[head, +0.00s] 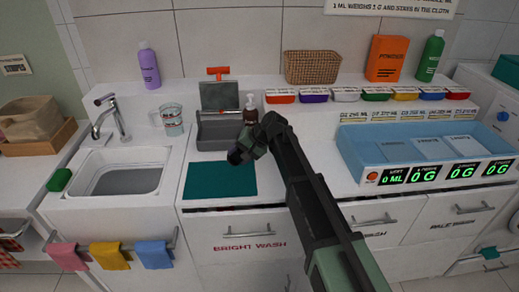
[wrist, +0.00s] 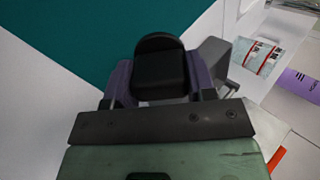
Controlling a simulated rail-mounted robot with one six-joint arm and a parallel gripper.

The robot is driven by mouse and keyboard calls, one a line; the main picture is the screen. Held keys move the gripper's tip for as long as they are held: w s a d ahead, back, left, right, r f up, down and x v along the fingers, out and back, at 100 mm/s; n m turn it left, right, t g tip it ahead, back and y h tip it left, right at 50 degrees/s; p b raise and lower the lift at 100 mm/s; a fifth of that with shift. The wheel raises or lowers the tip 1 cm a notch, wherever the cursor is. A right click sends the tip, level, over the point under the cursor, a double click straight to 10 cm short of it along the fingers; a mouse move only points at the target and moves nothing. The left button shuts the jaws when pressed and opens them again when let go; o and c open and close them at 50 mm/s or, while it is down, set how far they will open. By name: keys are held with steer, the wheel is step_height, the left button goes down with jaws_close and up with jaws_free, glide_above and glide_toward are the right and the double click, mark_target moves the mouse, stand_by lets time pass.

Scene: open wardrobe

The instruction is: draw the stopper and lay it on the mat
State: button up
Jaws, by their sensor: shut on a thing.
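My gripper (wrist: 160,88) is shut on a black stopper (wrist: 160,65) with a rounded top, seen between its two fingers in the wrist view. In the head view my gripper (head: 240,154) is above the back right part of the teal mat (head: 215,182), just in front of the grey basin (head: 222,143). The stopper is hard to tell from the dark gripper there. The mat also fills the upper left of the wrist view (wrist: 85,30). It lies flat and bare on the white counter. I cannot tell how high the stopper is above it.
The basin has an upright grey panel with an orange handle (head: 217,72). A brown pump bottle (head: 250,112) stands close behind my gripper. A measuring jug (head: 171,122) and a white sink (head: 120,175) are to the left. A blue tray (head: 365,160) is to the right.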

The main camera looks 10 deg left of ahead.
steer(key=s+a, duration=0.1)
steer(key=s+a+f+n+g+y+b, duration=0.1)
steer(key=s, duration=0.1)
steer(key=s+a+y+b, duration=0.1)
steer(key=shift+s+f+n+g, duration=0.15)
steer(key=shift+n+g, duration=0.15)
step_height(320, 180, up, 6)
steer(key=s+a+g+y, duration=0.1)
steer(key=y, duration=0.3)
steer(key=shift+n, duration=0.4)
step_height(320, 180, down, 7)
steer(key=b, duration=0.6)
steer(key=shift+a, duration=0.1)
steer(key=o, duration=1.1)
steer(key=shift+r, duration=0.2)
steer(key=shift+f, duration=0.1)
steer(key=shift+c, duration=0.8)
steer(key=shift+o, duration=0.5)
